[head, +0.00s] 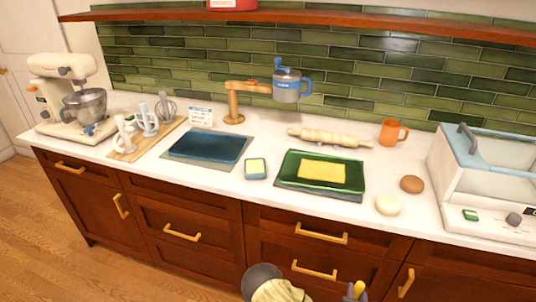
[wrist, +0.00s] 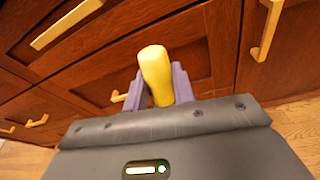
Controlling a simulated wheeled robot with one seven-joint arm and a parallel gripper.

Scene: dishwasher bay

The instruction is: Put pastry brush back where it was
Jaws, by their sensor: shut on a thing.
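A yellow rounded handle, which I take for the pastry brush (wrist: 154,75), stands between the two purple-grey fingers of my gripper (wrist: 159,88) in the wrist view. The fingers are closed on both sides of it. Any bristles are hidden. In the head view, my gripper (head: 355,292) is at the bottom edge, in front of the drawers and below the counter top, with a bit of yellow showing. No empty holder for the brush can be told for certain.
Drawer handles (head: 321,233) stick out.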

